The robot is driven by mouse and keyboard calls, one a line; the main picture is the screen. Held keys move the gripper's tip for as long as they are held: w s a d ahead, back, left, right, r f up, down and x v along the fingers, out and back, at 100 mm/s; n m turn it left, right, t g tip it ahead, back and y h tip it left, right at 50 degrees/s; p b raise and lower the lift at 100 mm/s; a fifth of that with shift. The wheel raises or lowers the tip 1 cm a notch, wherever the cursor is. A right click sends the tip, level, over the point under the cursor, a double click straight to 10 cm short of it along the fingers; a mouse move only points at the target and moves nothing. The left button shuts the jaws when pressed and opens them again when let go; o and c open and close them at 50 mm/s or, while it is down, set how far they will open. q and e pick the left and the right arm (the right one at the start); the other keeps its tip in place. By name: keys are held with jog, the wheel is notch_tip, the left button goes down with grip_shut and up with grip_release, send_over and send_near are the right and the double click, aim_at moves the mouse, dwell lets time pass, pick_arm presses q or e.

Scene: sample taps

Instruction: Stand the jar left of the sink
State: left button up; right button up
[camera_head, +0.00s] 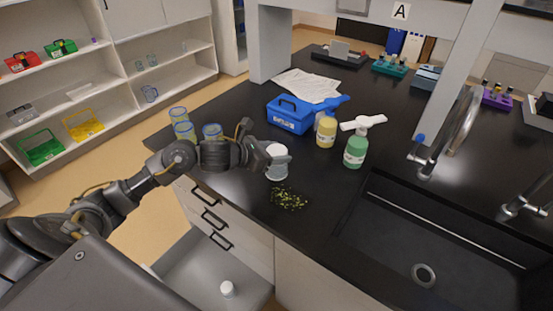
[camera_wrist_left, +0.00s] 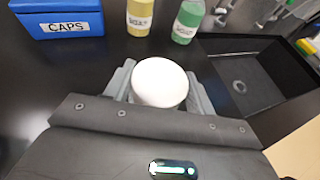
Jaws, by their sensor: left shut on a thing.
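A jar with a white lid (camera_head: 277,151) is between the fingers of my left gripper (camera_head: 278,162), over the black counter left of the sink. In the left wrist view, the round white lid (camera_wrist_left: 160,82) shows between the two grey fingers, which close on its sides. The jar looks upright. Its base is partly hidden, so I cannot tell whether it touches the counter. The black sink (camera_head: 440,235) is to the right, and it also shows in the left wrist view (camera_wrist_left: 255,70). My right gripper is not in view.
Yellow-green bits (camera_head: 288,196) lie scattered just in front of the jar. A blue caps box (camera_head: 291,115), a yellow bottle (camera_head: 326,131) and a green bottle (camera_head: 355,150) stand behind it. Several jars (camera_head: 184,130) stand at the counter's left edge. A tap (camera_head: 455,130) rises behind the sink.

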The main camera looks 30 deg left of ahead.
pick_arm(q)
notch_tip(320, 180, down, 3)
jog(key=shift+w+f+p, duration=0.1)
jog(key=shift+w+p, duration=0.05)
jog(key=shift+p, duration=0.75)
jog(key=shift+f, duration=0.1)
jog(key=shift+f, duration=0.1)
jog(key=shift+f+b, duration=0.1)
jog(key=shift+b, duration=0.25)
jog(key=o, duration=1)
